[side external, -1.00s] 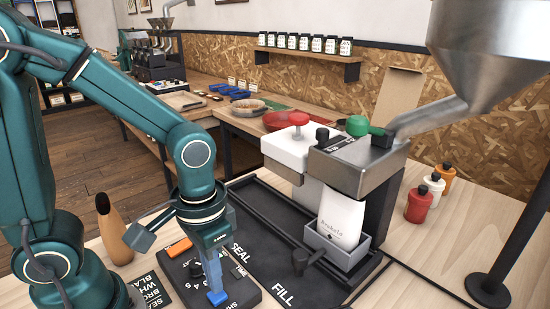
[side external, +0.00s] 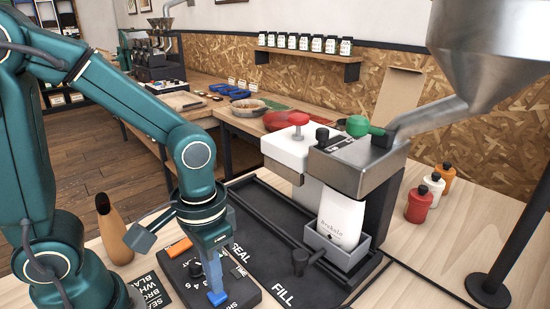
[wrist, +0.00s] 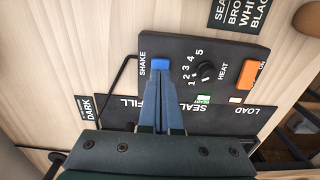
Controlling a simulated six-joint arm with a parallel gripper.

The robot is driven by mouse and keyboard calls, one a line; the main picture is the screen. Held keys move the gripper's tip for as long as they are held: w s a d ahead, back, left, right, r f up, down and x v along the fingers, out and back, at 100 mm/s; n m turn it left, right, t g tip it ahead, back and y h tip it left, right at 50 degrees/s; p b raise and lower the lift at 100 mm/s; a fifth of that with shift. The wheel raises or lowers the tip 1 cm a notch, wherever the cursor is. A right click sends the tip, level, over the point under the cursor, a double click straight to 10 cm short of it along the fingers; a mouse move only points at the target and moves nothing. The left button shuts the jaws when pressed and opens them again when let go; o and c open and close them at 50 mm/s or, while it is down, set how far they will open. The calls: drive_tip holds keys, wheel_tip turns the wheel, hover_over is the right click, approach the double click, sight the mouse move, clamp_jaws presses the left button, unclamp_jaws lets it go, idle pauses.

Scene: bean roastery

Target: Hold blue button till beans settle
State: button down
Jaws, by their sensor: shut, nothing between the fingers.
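The blue button (side external: 217,299) is at the front edge of the black control panel, beside the word SHAKE. It also shows in the wrist view (wrist: 160,62). My gripper (side external: 215,288) points down at it with its blue fingers together and empty. In the wrist view my fingertips (wrist: 161,75) meet the button's near side and appear to touch it; how far it is pressed I cannot tell. A white bag (side external: 341,217) stands upright in a grey tray (side external: 348,254) under the metal filling head (side external: 362,160). Its beans are hidden inside.
The panel (wrist: 185,47) also has a numbered HEAT knob (wrist: 205,72), an orange switch (wrist: 246,74) and a green READY light (wrist: 204,99). A brown bottle-like object (side external: 114,232) stands left of the gripper. Several small bottles (side external: 419,205) stand right of the machine.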

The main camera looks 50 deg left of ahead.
drive_tip(key=shift+f, duration=0.3)
drive_tip(key=shift+f, duration=0.7)
idle(2.0)
drive_tip(key=shift+r, duration=3)
drive_tip(key=shift+w+a+r, duration=0.15)
drive_tip(key=shift+w+r, duration=0.05)
drive_tip(key=shift+r, duration=0.1)
drive_tip(key=shift+s+a+r+t, duration=0.25)
drive_tip(key=shift+a+r+t, duration=0.2)
drive_tip(key=shift+r+t, duration=0.45)
drive_tip(key=shift+s+a+r+t, duration=0.2)
drive_tip(key=shift+a+r+t, duration=0.3)
drive_tip(key=shift+r+t, duration=0.35)
drive_tip(key=shift+s+a+r+t, duration=0.25)
drive_tip(key=shift+a+r+t, duration=0.2)
drive_tip(key=shift+r+t, duration=0.45)
